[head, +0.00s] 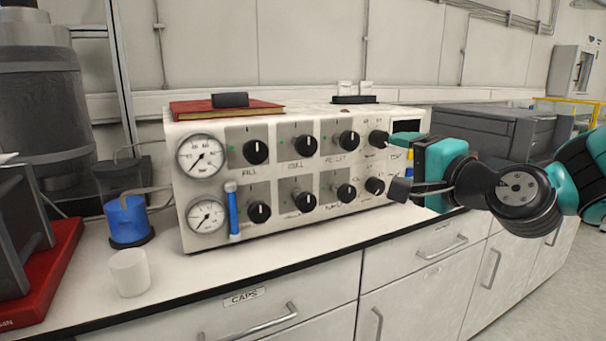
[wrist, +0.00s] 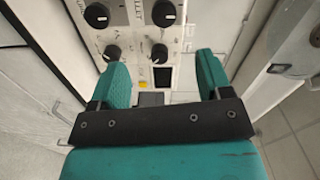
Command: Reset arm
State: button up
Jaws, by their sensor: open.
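My arm reaches in from the right in the head view, with my gripper (head: 395,165) at the right end of the white control panel (head: 330,215). In the wrist view my gripper (wrist: 160,85) shows two teal fingers spread well apart with nothing between them. The panel front carries several black knobs, such as the upper left one (head: 255,151), and two round gauges, the upper gauge (head: 201,156) and the lower gauge (head: 207,215). Knobs (wrist: 164,13) also show beyond the fingers in the wrist view. My gripper hides part of the panel's right end; I cannot tell whether it touches the panel.
The panel stands on a white counter (head: 180,270) with drawers and cabinets below. A blue container (head: 128,218) and a white cup (head: 129,272) stand left of it. A red book (head: 225,109) lies on top. A dark grey machine (head: 500,130) sits behind my arm.

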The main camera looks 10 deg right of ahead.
jog(key=s+a+f+n+g+y, duration=0.3)
jog(key=s+a+f+n+g, duration=0.4)
jog(key=s+a+n+g, duration=0.3)
jog(key=s+d+f+n+g+h, duration=0.1)
jog(key=s+f+n+g+h, duration=0.1)
jog(key=s+n+g, duration=0.4)
jog(key=s+f+n+g+h, duration=0.1)
jog(key=s+f+n+h, duration=0.25)
jog(key=s, duration=0.45)
notch_tip(320, 180, up, 17)
jog(key=p, duration=1.6)
jog(key=shift+w+f+y, duration=0.2)
jog(key=shift+w+y, duration=0.2)
jog(key=shift+y, duration=0.05)
